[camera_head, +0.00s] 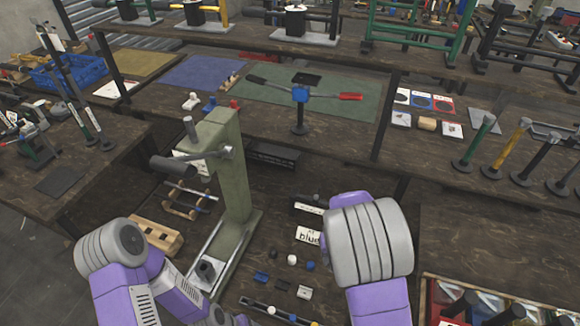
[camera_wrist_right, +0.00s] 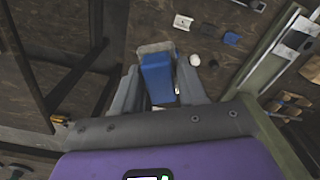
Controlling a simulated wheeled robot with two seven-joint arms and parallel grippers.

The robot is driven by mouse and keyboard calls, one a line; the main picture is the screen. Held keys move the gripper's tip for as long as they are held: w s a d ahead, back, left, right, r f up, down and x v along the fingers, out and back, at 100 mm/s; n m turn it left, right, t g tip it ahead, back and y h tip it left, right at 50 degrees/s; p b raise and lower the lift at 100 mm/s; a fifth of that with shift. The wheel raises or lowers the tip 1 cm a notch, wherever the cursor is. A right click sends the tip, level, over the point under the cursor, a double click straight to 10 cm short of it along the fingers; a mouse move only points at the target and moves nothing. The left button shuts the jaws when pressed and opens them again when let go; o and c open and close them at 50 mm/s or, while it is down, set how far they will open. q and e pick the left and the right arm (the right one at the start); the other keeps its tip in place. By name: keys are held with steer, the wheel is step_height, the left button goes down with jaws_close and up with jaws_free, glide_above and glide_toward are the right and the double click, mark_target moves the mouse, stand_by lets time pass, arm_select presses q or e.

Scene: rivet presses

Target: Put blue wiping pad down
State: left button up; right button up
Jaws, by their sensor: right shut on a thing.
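The blue wiping pad (camera_wrist_right: 158,80) is in the right wrist view, between the two grey fingers of my right gripper (camera_wrist_right: 158,88). It has a blue body and a greyish edge at its far end. My right gripper is shut on it, above the dark wooden bench. Whether the pad touches the bench I cannot tell. In the head view my right wrist hides the gripper and the pad. A white card reading "blue" (camera_head: 307,236) lies on the bench just left of that wrist. My left arm is at the lower left, but its gripper does not show.
A green press (camera_head: 232,180) stands left of my right arm. Several small blue, white and dark pieces lie on the bench between them, among them a white block (camera_head: 304,292). A tray (camera_head: 428,290) with dark parts is at the lower right. Bare bench (camera_head: 460,235) shows right of my wrist.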

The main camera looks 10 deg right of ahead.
step_height(320, 180, down, 15)
steer(key=w+d+m+b, duration=0.2)
steer(key=m+b, duration=0.1)
steer(key=b, duration=0.2)
steer(key=m+b, duration=0.2)
steer(key=b, duration=0.2)
glide_above(329, 294)
step_height(329, 294, down, 12)
steer(key=shift+s+d+f, duration=0.1)
steer(key=shift+f, duration=0.1)
steer(key=shift+f+b, duration=0.6)
steer(key=shift+f, duration=1.35)
steer(key=shift+r, duration=0.1)
steer(key=o, duration=1)
steer(key=shift+f, duration=0.2)
steer(key=shift+o, duration=0.2)
